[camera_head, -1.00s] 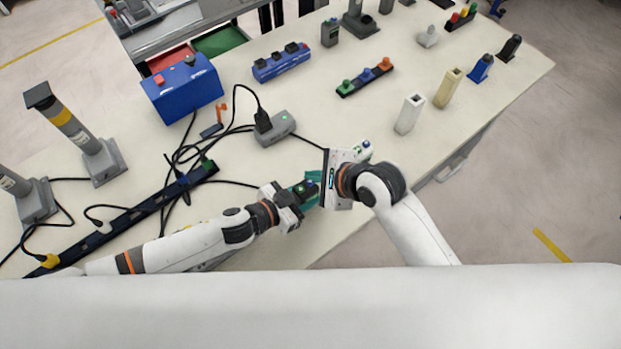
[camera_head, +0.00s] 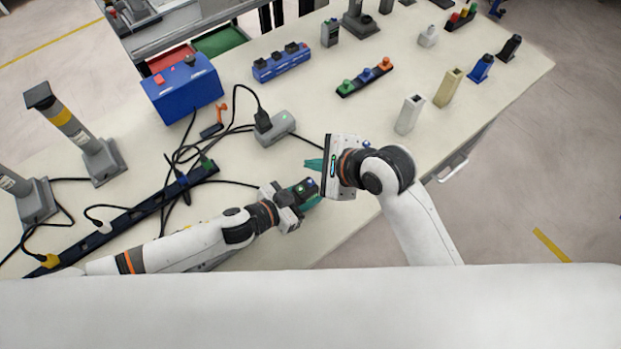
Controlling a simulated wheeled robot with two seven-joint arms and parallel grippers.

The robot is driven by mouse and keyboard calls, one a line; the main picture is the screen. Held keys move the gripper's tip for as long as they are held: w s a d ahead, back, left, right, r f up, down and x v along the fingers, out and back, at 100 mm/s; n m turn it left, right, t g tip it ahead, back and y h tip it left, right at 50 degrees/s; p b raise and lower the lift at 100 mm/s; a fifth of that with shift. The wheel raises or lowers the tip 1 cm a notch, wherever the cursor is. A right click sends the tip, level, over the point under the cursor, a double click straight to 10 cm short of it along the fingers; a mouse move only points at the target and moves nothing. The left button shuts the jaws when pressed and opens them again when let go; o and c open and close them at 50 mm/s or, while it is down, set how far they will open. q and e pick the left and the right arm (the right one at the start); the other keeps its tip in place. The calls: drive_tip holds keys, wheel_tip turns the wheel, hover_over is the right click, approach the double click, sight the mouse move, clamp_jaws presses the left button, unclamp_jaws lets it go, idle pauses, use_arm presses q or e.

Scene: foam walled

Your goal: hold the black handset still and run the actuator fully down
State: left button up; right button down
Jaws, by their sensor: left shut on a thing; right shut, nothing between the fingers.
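The black handset (camera_head: 301,188) has small green and blue buttons on its face. My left gripper (camera_head: 312,198) is shut on it, with teal fingers partly hidden around it, near the table's front edge. My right gripper (camera_head: 312,164) is shut and empty. Its teal fingers point left, just above the handset in the picture and apart from it. An upright grey column with a yellow band (camera_head: 68,122) stands on a grey base at the left. A second grey column (camera_head: 20,187) stands at the far left edge. I cannot tell which is the handset's actuator.
Black cables, a grey box with a green light (camera_head: 276,128) and a dark power strip (camera_head: 125,215) lie left of my grippers. A blue box with a red button (camera_head: 183,93) stands behind. Several small blocks and button strips fill the right side.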

use_arm(q)
drive_tip(key=o, duration=1.1)
